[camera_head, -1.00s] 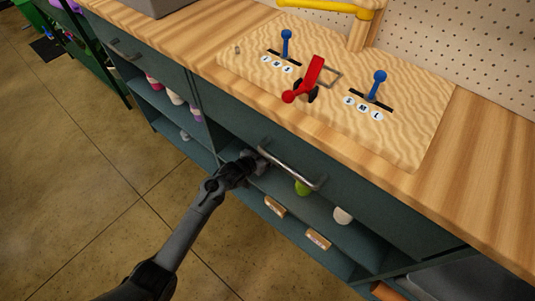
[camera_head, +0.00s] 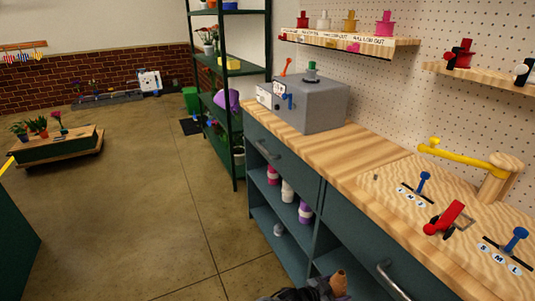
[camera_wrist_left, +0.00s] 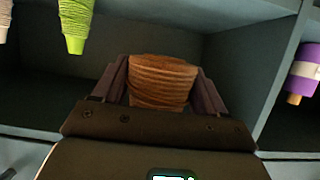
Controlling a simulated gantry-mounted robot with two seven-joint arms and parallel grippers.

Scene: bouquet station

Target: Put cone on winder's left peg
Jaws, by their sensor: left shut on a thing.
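My left gripper (camera_wrist_left: 163,88) is shut on a brown cone (camera_wrist_left: 163,78) wound with thread, held between its two fingers in the left wrist view. In the head view the cone (camera_head: 338,282) shows as a tan-orange tip at the bottom edge, beside the dark left gripper (camera_head: 318,290), in front of the cabinet and below the counter top. No part is clearly labelled as the winder, and I cannot tell which peg is its left one. A grey box (camera_head: 318,108) with a green knob and small levers stands on the counter. My right gripper is not in view.
A wooden board (camera_head: 455,262) carries blue levers, a red lever and a yellow arm (camera_head: 460,156) on a post. Pink, white and purple cones stand on cabinet shelves; a green cone (camera_wrist_left: 75,25) shows in the wrist view. A drawer handle (camera_head: 392,280) juts out.

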